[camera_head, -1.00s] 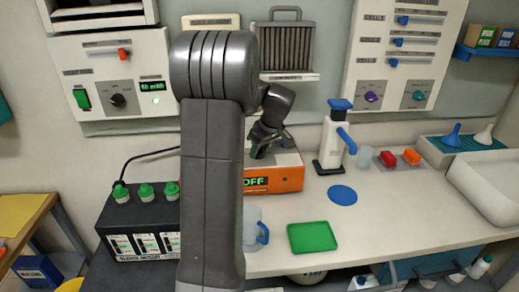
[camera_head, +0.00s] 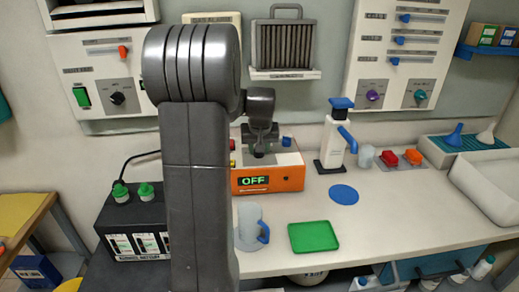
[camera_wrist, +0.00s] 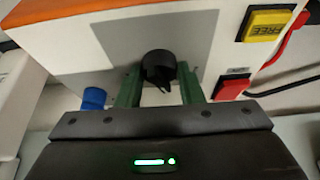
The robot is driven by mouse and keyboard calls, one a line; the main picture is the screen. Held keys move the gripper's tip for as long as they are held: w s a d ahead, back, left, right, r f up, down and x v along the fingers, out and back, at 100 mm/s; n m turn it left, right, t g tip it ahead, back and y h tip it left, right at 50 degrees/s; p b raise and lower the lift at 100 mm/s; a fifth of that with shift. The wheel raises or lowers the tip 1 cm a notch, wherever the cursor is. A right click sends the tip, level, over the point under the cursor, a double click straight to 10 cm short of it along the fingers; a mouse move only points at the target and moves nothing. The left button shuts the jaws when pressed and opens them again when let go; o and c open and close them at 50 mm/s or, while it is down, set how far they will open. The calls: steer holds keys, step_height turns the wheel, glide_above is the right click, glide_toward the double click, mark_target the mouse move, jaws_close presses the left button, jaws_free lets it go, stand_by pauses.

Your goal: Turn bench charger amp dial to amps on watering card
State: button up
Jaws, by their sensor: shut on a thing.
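The bench charger (camera_head: 280,181), an orange and white box with a green OFF display, stands on the bench in the head view. Its white and grey top face (camera_wrist: 105,45) fills the upper wrist view. The black amp dial (camera_wrist: 158,66) has a pointer aimed toward the bottom of the wrist view. My gripper (camera_wrist: 160,80) has its green fingers on either side of the dial and is shut on it. In the head view my gripper (camera_head: 259,153) is over the charger and hides the dial. I cannot make out a watering card.
On the charger are a blue knob (camera_wrist: 94,97), a yellow button (camera_wrist: 267,23) and a red part (camera_wrist: 290,40). A clear jug (camera_head: 248,225), green tray (camera_head: 313,237) and white dispenser (camera_head: 331,148) stand nearby. A black battery (camera_head: 133,222) is at left.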

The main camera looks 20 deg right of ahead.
steer(key=m, duration=0.2)
steer(key=m+h+b, duration=0.1)
steer(key=m, duration=0.1)
steer(key=shift+w+a+f+g+h, duration=0.1)
steer(key=shift+a+g+h, duration=0.05)
steer(key=shift+g+h, duration=0.2)
steer(key=shift+m+g+h+b, duration=0.5)
steer(key=shift+m+b, duration=0.3)
steer(key=shift+m, duration=1.1)
steer(key=o, duration=1)
steer(key=shift+c, duration=0.2)
steer(key=v, duration=1.4)
steer(key=shift+w, duration=0.2)
steer(key=x, duration=1.3)
steer(key=shift+f, duration=0.4)
